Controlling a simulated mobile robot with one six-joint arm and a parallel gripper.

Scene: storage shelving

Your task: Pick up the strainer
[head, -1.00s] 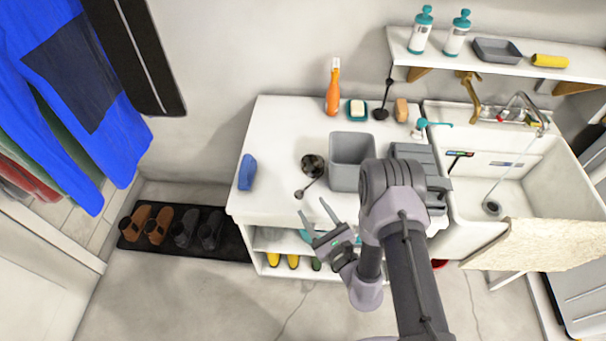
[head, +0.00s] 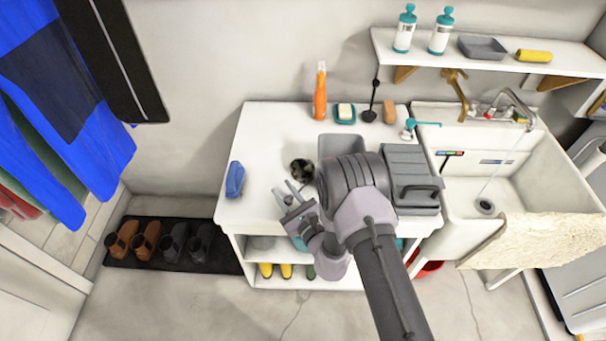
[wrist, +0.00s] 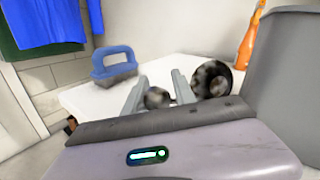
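A small round grey piece (wrist: 158,97), which appears to be the strainer, lies on the white counter. In the wrist view it shows between my two fingers, apart from them as far as I can tell. In the head view my gripper mostly hides it. My gripper (head: 284,190) is open, reaching over the counter's front edge, with its fingers pointing toward the wall. A dark speckled round object (head: 301,171) lies just beyond the fingers; in the wrist view it (wrist: 212,78) is right of the right finger.
A blue brush (head: 235,179) stands at the counter's left end. A grey bin (head: 341,145) and a grey toolbox (head: 411,165) stand to the right. An orange bottle (head: 320,95) is at the back. The counter (head: 262,130) is clear at back left.

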